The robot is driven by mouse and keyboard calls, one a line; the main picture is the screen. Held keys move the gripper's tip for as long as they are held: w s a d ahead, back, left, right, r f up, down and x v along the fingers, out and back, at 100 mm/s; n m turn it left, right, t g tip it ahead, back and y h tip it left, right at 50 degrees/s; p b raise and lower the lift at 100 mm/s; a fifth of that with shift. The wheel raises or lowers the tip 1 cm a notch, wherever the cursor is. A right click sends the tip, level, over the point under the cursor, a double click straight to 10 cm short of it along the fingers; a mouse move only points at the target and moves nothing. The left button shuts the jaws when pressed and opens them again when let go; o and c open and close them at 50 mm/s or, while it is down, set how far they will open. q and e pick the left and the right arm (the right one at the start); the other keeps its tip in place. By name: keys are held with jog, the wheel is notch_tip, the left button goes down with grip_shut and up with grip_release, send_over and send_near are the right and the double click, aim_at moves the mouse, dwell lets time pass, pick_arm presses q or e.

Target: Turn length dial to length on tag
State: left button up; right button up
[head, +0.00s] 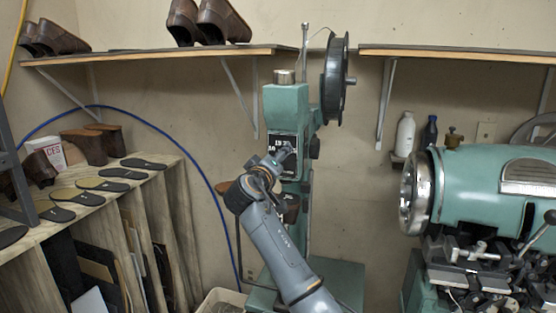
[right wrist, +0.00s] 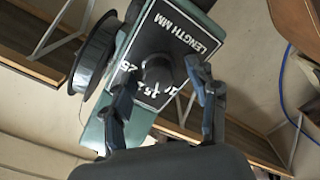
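The green sole stitcher (head: 289,103) stands against the wall. Its black dial plate (head: 279,139) carries white numbers, partly hidden behind my right gripper (head: 277,162). In the right wrist view the plate (right wrist: 181,45) reads "LENGTH MM", with numbers including 15 and 25, and looks rotated. The dark round length dial (right wrist: 157,72) sits on it. My right gripper (right wrist: 162,82) is open, with one finger on each side of the dial; I cannot tell whether they touch it. The dial's pointer setting is unclear. No length tag is readable. My left gripper is out of view.
A black reel (head: 337,78) is mounted on the stitcher's upper right. Wall shelves (head: 150,53) flank the machine. A wooden rack (head: 172,168) with soles stands at left. A large green machine (head: 480,190) stands at right.

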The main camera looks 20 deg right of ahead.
jog(key=v, duration=1.2)
jog(key=shift+f, duration=0.1)
